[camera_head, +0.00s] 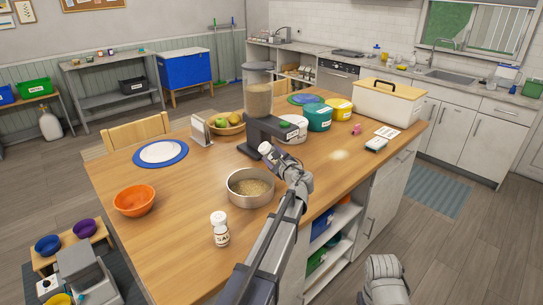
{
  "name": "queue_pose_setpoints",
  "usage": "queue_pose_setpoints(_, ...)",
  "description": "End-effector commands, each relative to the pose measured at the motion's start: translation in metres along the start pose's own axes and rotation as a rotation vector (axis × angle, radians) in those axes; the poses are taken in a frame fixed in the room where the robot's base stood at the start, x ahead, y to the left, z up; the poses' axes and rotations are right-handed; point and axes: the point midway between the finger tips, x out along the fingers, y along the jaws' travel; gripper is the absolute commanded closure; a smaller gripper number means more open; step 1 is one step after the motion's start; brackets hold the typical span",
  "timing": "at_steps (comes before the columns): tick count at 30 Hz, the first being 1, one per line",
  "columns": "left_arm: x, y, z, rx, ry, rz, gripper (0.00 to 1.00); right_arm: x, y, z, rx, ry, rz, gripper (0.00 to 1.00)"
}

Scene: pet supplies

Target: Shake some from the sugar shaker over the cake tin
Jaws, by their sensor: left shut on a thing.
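The cake tin (231,194) is a round metal tin on the wooden island top, with a tan, grainy filling. My left gripper (275,156) is just beyond the tin's right far side, above the table. It is shut on a small white object, which seems to be the sugar shaker (265,148), tilted with its end toward the left. The gripper hides most of it, and no label shows. A white shaker marked SALT (220,230) stands upright at the near edge, apart from the tin.
An orange bowl (134,200) and a white plate on a blue mat (162,153) lie left. A food dispenser (258,95) stands behind the tin, near a fruit bowl (228,128). Teal (319,117) and yellow tubs and a cream bin (388,101) stand farther back.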

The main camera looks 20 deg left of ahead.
Motion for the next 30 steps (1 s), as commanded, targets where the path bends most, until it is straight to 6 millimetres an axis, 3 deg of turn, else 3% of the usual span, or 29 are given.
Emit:
queue_pose_setpoints(14, 0.001, 0.007, -0.022, -0.278, 0.056, -0.001, 1.0, 0.014, -0.001, -0.001, 0.0, 0.0, 0.0, 1.0)
queue_pose_setpoints(23, 0.001, 0.01, -0.031, -0.721, 0.144, -0.001, 1.0, 0.015, -0.001, -0.001, 0.0, 0.0, 0.0, 1.0)
queue_pose_setpoints(30, 0.0, 0.002, -0.019, -0.936, 0.187, -0.001, 1.0, 0.001, 0.0, 0.0, 0.0, 0.0, 0.0, 1.0)
